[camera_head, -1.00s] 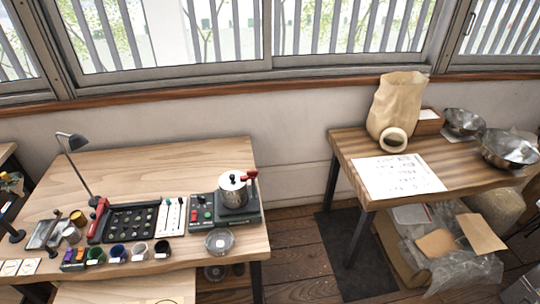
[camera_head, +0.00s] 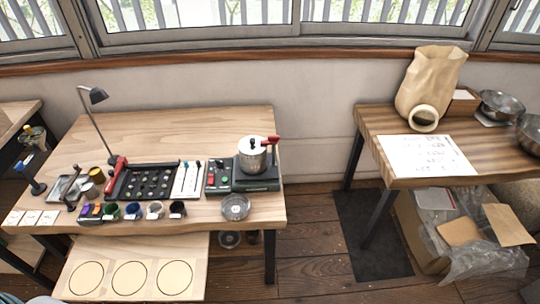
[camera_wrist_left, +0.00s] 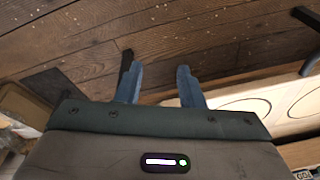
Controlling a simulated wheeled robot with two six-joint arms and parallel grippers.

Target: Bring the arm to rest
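My left gripper (camera_wrist_left: 158,84) shows in the left wrist view with its two blue-grey fingers apart. Nothing is between them. Dark wooden floorboards (camera_wrist_left: 90,62) lie beyond the fingertips, and the pale board with round outlines (camera_wrist_left: 262,104) is to their right. Neither gripper can be made out in the head view, and my right gripper is in no view.
In the head view, a wooden workbench (camera_head: 190,125) holds a lamp (camera_head: 97,96), several small cups and a metal pot (camera_head: 251,160). The board with circles (camera_head: 195,262) sits low in front. A second table (camera_head: 385,118) stands right, with open floor (camera_head: 310,235) between.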

